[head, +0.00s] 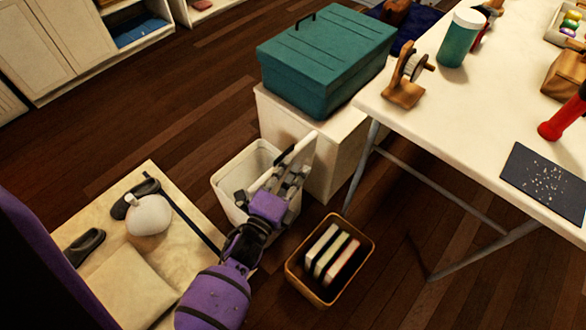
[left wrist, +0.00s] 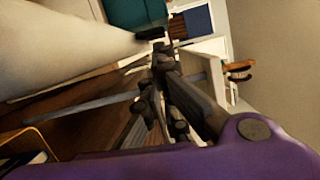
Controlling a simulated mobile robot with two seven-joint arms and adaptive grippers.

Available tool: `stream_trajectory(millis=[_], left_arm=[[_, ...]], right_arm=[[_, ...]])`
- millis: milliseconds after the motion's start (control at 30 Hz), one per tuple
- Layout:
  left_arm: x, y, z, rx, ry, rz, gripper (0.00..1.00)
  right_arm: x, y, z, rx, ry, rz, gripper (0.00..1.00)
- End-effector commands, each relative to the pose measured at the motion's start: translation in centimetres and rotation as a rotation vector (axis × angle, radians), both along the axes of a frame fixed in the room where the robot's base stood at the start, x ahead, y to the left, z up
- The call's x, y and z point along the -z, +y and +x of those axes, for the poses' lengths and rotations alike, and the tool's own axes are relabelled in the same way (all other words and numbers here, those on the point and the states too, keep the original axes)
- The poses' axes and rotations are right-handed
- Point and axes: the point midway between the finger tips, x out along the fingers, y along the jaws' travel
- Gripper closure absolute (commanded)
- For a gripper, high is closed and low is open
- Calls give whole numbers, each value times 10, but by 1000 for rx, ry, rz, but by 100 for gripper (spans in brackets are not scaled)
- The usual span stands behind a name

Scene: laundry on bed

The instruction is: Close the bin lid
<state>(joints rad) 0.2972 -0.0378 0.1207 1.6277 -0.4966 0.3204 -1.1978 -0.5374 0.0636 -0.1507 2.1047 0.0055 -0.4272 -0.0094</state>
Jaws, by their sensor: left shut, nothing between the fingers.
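The white bin (head: 228,182) stands on the wooden floor, its top open at the left. Its pale lid (head: 303,147) stands raised and tilted at the bin's right side, partly behind my gripper. My left gripper (head: 292,176) is over the right part of the bin, close beside the lid. I cannot tell whether they touch. In the left wrist view the left gripper's fingers (left wrist: 158,72) are together and hold nothing. A large pale surface (left wrist: 60,40) fills that view's upper left; I cannot tell whether it is lid or bin. My right gripper is not in view.
A tan box of books (head: 359,250) stands just in front of the bin. A white cabinet with a teal toolbox (head: 325,55) on it is behind. The white table (head: 455,120) is at the right. A low bench (head: 125,285) with shoes is at the left.

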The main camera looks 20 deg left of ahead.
Motion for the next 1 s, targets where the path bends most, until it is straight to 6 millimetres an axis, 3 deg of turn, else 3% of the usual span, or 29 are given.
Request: stream_trajectory(millis=[267, 467, 733, 1000], left_arm=[[-1, 2, 0, 0, 2, -5, 100], [-6, 15, 6, 1, 18, -51, 100], [-16, 60, 23, 2, 79, -223, 100], [-7, 108, 39, 1, 167, -454, 100]], right_arm=[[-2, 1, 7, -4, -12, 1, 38], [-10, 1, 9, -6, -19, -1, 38], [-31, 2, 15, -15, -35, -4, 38], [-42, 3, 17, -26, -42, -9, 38]])
